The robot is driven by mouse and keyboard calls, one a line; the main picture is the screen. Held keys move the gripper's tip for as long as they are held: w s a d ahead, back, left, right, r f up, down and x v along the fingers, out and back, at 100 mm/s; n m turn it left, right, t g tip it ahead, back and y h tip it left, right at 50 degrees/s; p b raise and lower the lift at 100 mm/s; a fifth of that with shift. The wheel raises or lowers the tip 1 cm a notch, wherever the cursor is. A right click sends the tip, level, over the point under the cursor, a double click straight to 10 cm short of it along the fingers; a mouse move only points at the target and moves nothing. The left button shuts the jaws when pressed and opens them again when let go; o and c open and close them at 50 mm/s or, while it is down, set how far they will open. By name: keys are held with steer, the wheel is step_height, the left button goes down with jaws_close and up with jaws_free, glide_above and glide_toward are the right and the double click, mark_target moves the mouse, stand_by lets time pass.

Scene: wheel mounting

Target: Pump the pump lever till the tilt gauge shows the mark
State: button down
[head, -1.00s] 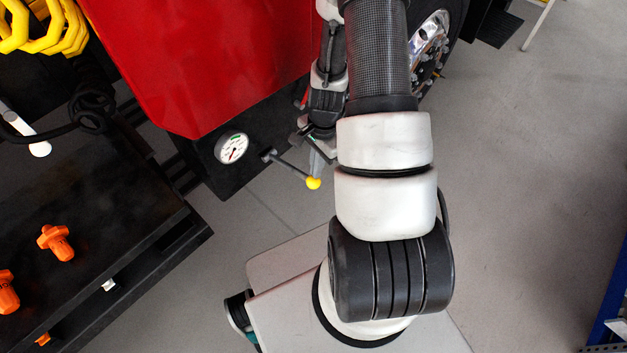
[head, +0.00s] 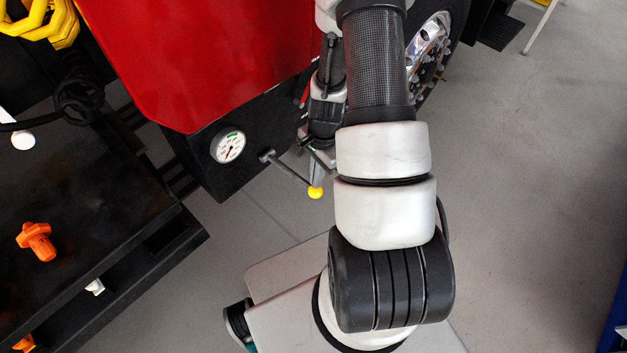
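The pump lever (head: 290,172) is a thin dark rod with a yellow knob (head: 315,192). It sticks out from the dark panel below the red bodywork, slanting down to the right. The tilt gauge (head: 228,147) is a round white dial with a small green mark at its top. Its needle is too small to read exactly. My gripper (head: 317,168) is at the outer end of the lever, just above the knob. My arm partly hides it, so I cannot tell whether its fingers are closed around the rod.
The red bodywork (head: 200,60) fills the upper middle. A wheel (head: 432,50) is behind my arm. A black bench (head: 80,220) with an orange fitting (head: 37,241) stands at left. Yellow parts (head: 40,20) are at upper left.

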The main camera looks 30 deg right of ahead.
steer(key=shift+w+r, duration=0.1)
steer(key=d, duration=0.2)
steer(key=d+r, duration=0.1)
steer(key=shift+w, duration=0.25)
step_height(320, 180, up, 17)
steer(key=d+p, duration=0.1)
steer(key=shift+w+d+r, duration=0.15)
steer(key=shift+d, duration=0.15)
stand_by(0.3)
stand_by(0.8)
